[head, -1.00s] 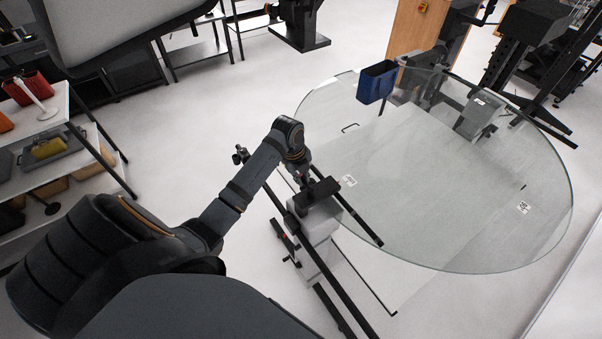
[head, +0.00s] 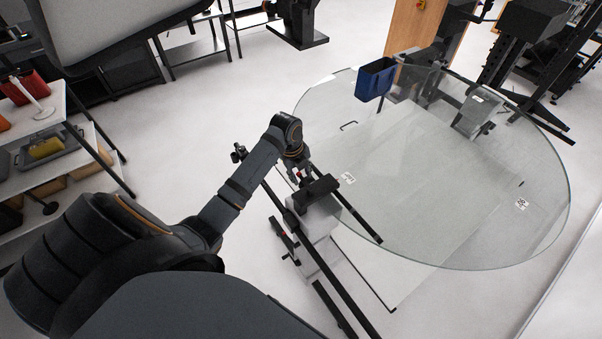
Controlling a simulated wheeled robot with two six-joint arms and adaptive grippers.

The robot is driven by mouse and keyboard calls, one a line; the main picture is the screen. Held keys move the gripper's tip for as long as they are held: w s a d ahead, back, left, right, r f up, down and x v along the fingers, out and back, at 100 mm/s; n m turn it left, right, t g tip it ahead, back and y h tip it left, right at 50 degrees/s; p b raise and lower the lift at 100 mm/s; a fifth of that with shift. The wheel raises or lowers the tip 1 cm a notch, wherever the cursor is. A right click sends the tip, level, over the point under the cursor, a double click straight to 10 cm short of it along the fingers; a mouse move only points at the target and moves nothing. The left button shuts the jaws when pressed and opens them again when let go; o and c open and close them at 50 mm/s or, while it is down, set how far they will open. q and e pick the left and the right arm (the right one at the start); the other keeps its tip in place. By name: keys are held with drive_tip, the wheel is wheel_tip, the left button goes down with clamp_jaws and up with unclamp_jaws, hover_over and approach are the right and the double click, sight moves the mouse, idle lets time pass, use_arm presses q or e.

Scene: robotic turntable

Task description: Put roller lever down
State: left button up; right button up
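My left gripper (head: 303,178) is at the end of the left arm, at the near left edge of the round glass turntable (head: 450,215). It is just above a black block (head: 316,194) on top of a pale grey housing (head: 312,218), with a small red spot by the fingers. The fingers are small and partly hidden, so I cannot tell whether they are open or shut, or touching the block. I cannot make out for sure which part is the roller lever. My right gripper is not in view.
A blue bin (head: 375,80) is at the turntable's far edge, with a grey device (head: 476,114) to its right. Black rails (head: 330,262) run beside the housing. Shelves with a yellow item (head: 46,148) stand at left. Most of the glass is clear.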

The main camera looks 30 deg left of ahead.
use_arm(q)
wheel_tip(320, 180, up, 12)
drive_tip(key=s, duration=0.2)
drive_tip(key=shift+a, duration=0.45)
drive_tip(key=shift+s+f, duration=0.1)
drive_tip(key=shift+f, duration=0.1)
